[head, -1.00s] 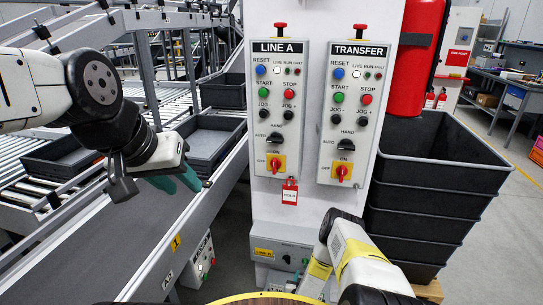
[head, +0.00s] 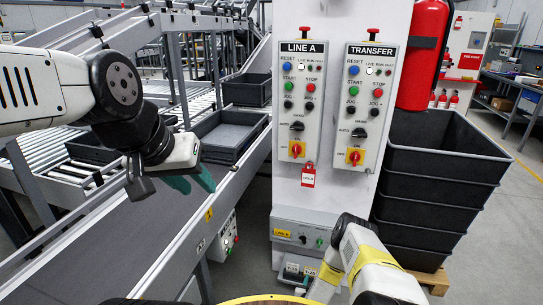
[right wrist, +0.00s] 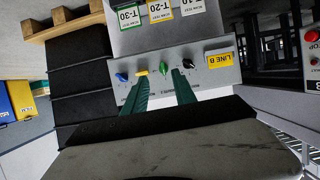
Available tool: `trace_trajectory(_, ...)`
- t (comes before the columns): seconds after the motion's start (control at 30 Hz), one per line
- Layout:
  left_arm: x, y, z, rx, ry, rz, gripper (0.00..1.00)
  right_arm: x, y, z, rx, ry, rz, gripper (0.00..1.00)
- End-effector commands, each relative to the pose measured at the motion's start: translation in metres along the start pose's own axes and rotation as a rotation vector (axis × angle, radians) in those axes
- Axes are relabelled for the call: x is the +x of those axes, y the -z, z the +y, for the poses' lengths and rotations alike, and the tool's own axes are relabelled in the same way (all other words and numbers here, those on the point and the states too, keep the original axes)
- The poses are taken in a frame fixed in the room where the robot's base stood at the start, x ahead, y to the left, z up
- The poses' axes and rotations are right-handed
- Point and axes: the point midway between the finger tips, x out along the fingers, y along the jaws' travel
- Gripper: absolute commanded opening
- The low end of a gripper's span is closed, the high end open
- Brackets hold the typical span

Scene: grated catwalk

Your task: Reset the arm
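A LINE A panel (head: 300,120) and a TRANSFER panel (head: 368,125) hang on a white column, each with a blue RESET button, lamps, other buttons and a red switch on yellow. A red tag hangs under LINE A. Lower down is a grey LINE B box (head: 290,222); in the right wrist view the box (right wrist: 208,80) shows blue, yellow, green and black controls. My right gripper (right wrist: 160,92) is open, its green fingers apart before the box, the green control between them; contact is unclear. My left gripper (head: 192,181) is open and empty above the conveyor.
A grey conveyor (head: 130,235) runs along the left, with dark trays (head: 225,135) beyond. Stacked black crates (head: 440,165) on a wooden pallet stand right of the column, beneath a red extinguisher (head: 424,60). Floor at the far right is clear.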

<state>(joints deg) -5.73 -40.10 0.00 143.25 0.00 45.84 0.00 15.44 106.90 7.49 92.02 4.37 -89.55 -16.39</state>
Motion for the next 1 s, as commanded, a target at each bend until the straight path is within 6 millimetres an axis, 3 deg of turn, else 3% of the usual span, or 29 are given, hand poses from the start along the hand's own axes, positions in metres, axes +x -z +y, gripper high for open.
trace_trajectory(0.37, 0.0, 0.0, 0.0, 0.0, 0.0, 0.0, 0.36, 0.026, 0.049, -0.007, 0.005, 0.042, -0.017, 0.33)
trace_trajectory(0.57, 0.0, 0.0, 0.0, 0.0, 0.0, 0.0, 0.36, 0.043, 0.095, -0.015, 0.006, 0.081, -0.037, 0.33)
trace_trajectory(0.77, 0.0, 0.0, 0.0, 0.0, 0.0, 0.0, 0.36, 0.058, 0.166, -0.025, 0.004, 0.135, -0.07, 0.33)
trace_trajectory(1.0, 0.0, 0.0, 0.0, 0.0, 0.0, 0.0, 0.36, 0.048, 0.293, -0.041, -0.012, 0.222, -0.142, 0.33)
